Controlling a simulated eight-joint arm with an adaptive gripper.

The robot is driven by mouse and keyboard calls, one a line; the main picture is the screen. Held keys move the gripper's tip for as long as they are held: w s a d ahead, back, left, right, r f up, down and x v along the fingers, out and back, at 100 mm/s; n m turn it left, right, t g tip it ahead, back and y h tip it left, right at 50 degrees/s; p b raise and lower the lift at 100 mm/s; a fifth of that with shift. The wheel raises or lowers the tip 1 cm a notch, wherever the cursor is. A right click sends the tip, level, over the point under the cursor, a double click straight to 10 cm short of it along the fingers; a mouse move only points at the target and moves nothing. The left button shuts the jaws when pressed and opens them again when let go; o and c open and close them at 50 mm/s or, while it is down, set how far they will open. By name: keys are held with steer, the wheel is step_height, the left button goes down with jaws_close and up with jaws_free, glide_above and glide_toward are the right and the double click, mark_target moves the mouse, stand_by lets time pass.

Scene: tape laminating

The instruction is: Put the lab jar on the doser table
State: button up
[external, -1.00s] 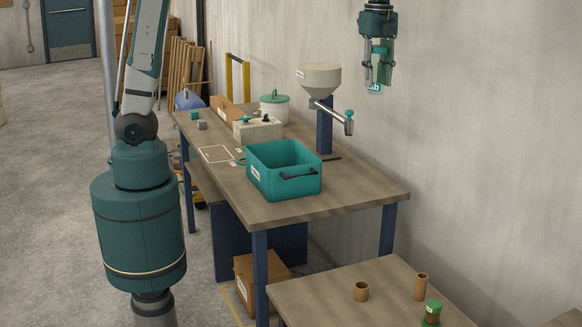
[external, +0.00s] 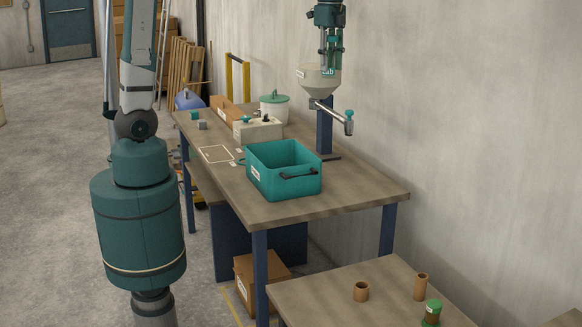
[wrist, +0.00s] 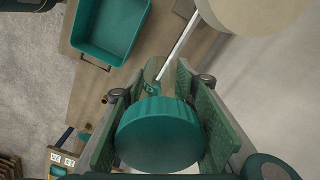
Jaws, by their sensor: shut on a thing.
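My gripper (external: 330,62) is shut on the lab jar (external: 328,72), high over the back of the doser table (external: 345,200). In the external view the jar is small and partly covered by the fingers; part of a "Lab" label shows. In the wrist view the jar's round teal lid (wrist: 158,135) sits between the two green finger pads (wrist: 160,115). The doser, with its cream hopper (external: 318,82) and metal spout (external: 331,113), stands at the table's back right. The gripper overlaps the hopper in the external view; their distance is unclear.
A teal bin (external: 283,172) stands on the table in front of the doser. A white-outlined rectangle (external: 215,153), a beige device (external: 257,129), a lidded pot (external: 275,108) and small cubes (external: 201,125) lie farther back. The table's near right end is clear.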

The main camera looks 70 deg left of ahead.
steer(key=s+a+f+n+p, duration=0.1)
steer(key=s+a+n, duration=0.3)
steer(key=s+a, duration=1.15)
steer(key=s+a+n+p, duration=0.1)
steer(key=s+a+n, duration=0.3)
steer(key=s+a, duration=1.1)
steer(key=w+a+f, duration=0.1)
steer(key=f, duration=1.2)
steer(key=w+a+f, duration=0.1)
steer(key=w+f, duration=0.1)
steer(key=f, duration=1.1)
steer(key=shift+a, duration=0.3)
steer(key=shift+f+b, duration=0.85)
steer(key=shift+f, duration=2.1)
steer(key=shift+f, duration=0.1)
steer(key=shift+f+b, duration=0.5)
steer(key=shift+f, duration=1.45)
steer(key=shift+f, duration=0.25)
